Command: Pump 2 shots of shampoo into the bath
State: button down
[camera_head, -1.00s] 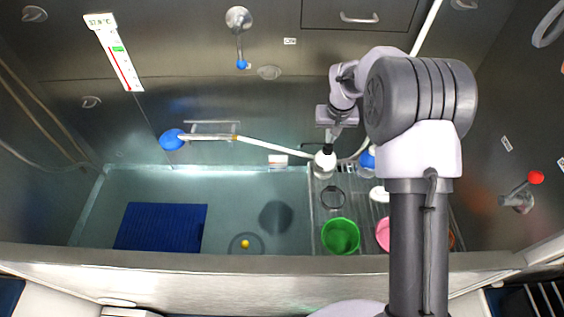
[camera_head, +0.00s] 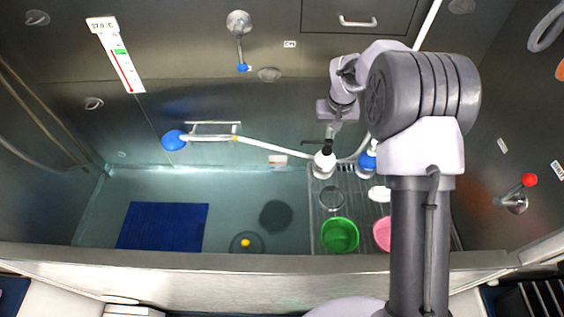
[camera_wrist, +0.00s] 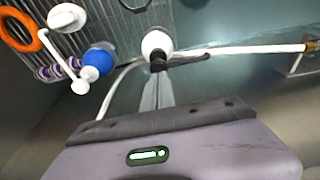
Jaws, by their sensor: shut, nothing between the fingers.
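A white round-topped bottle (camera_head: 322,163) stands at the back left of the rack beside the bath (camera_head: 250,190). In the wrist view the white bottle (camera_wrist: 157,41) is just beyond my fingertips, with a dark spout-like piece (camera_wrist: 190,59) pointing right. My gripper (camera_head: 328,148) is shut and empty, its dark tips over or against the bottle's top; I cannot tell whether they touch. A blue bottle with a white pump (camera_wrist: 100,60) stands beside it. It shows partly behind my arm in the head view (camera_head: 367,161). I can read no label, so which holds shampoo is unclear.
A green bowl (camera_head: 340,235) and a pink bowl (camera_head: 382,235) sit at the rack's front. A blue mat (camera_head: 162,226) and a yellow item (camera_head: 245,243) are in the bath.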

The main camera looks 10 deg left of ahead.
aim_at(329, 141)
jog(key=shift+f, duration=0.15)
jog(key=shift+f+b, duration=1.1)
jog(key=shift+f, duration=0.25)
jog(key=shift+r, duration=0.1)
jog(key=shift+r+p, duration=1.05)
jog(key=shift+r, duration=0.35)
notch_tip(329, 141, up, 6)
jog(key=p, duration=0.4)
